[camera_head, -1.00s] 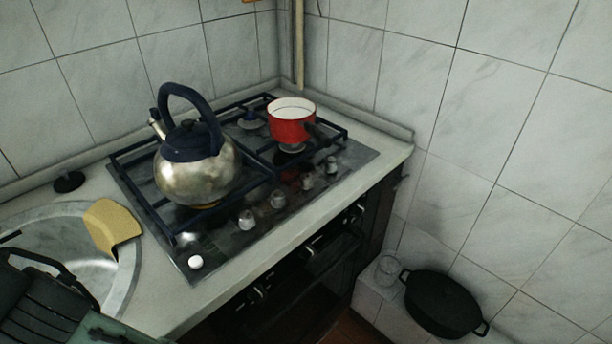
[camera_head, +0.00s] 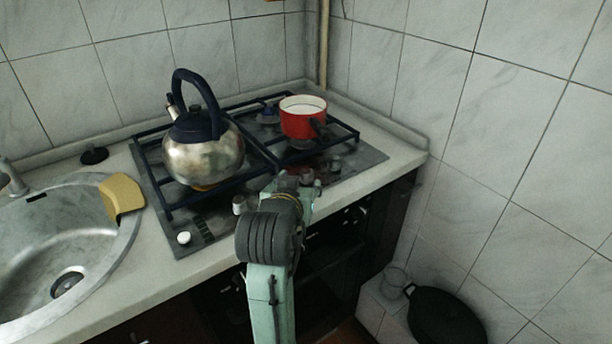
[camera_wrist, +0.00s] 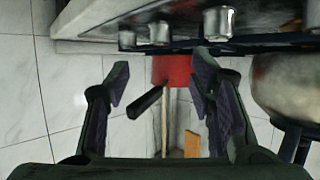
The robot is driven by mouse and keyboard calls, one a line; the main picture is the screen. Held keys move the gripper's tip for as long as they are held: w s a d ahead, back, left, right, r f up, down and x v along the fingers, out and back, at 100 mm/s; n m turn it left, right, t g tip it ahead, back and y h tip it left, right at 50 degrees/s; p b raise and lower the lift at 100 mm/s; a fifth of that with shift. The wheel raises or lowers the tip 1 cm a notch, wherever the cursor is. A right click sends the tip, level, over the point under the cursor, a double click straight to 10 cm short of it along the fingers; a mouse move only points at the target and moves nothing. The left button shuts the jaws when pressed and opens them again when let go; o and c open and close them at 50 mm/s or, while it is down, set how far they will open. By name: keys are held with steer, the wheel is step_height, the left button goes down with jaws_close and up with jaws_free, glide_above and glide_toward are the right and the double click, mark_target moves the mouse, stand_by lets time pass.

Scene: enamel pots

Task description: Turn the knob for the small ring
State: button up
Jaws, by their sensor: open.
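The gas hob (camera_head: 365,158) has a row of silver knobs along its front edge. One knob (camera_head: 239,204) shows left of my arm, and two more, a middle one (camera_head: 306,177) and a right one (camera_head: 335,165), show to its right; others are hidden behind my arm. In the wrist view, which looks upside down, a large knob (camera_wrist: 219,22) and a second knob (camera_wrist: 159,32) are at the top, beyond my fingertips. My gripper (camera_wrist: 160,80) is open and empty, over the hob's front edge. I cannot tell which knob serves the small ring.
A steel kettle (camera_head: 204,158) stands on the left grate and a red pot (camera_head: 302,122) on the right one. A white button (camera_head: 183,238) is at the hob's front left corner.

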mark_target(306, 173)
steer(key=p+x, duration=0.2)
steer(key=x, duration=0.8)
steer(key=shift+w+f, duration=0.15)
steer(key=shift+w, duration=0.2)
steer(key=shift+c, duration=0.4)
jaws_close()
